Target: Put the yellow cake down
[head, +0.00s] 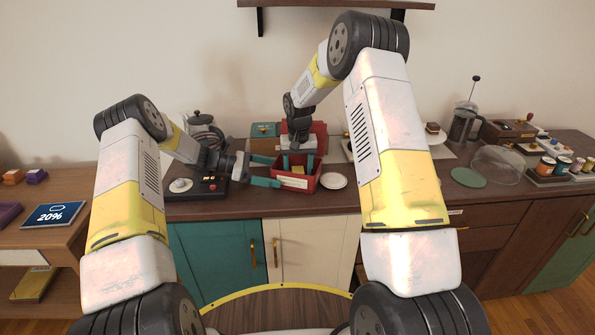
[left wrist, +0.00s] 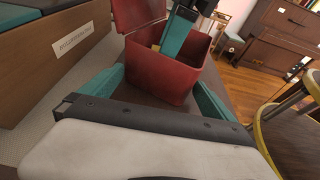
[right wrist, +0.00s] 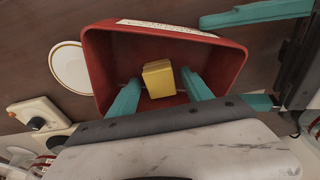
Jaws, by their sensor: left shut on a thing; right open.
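The yellow cake (right wrist: 158,78) is a small block inside the red box (right wrist: 105,75), seen best in the right wrist view. My right gripper (right wrist: 157,85) reaches down into the box from above. Its teal fingers are open on either side of the cake, with a gap showing at least on the right. The red box (head: 318,176) stands open on the counter with its lid raised at the back. My left gripper (head: 279,172) comes in from the left and is shut on the box; its fingers lie along the box's outside in the left wrist view (left wrist: 163,85).
A white plate (head: 333,180) lies just right of the box. A wooden box with a teal top (head: 264,130) stands behind. A glass dome (head: 498,167) and French press (head: 465,124) are at right.

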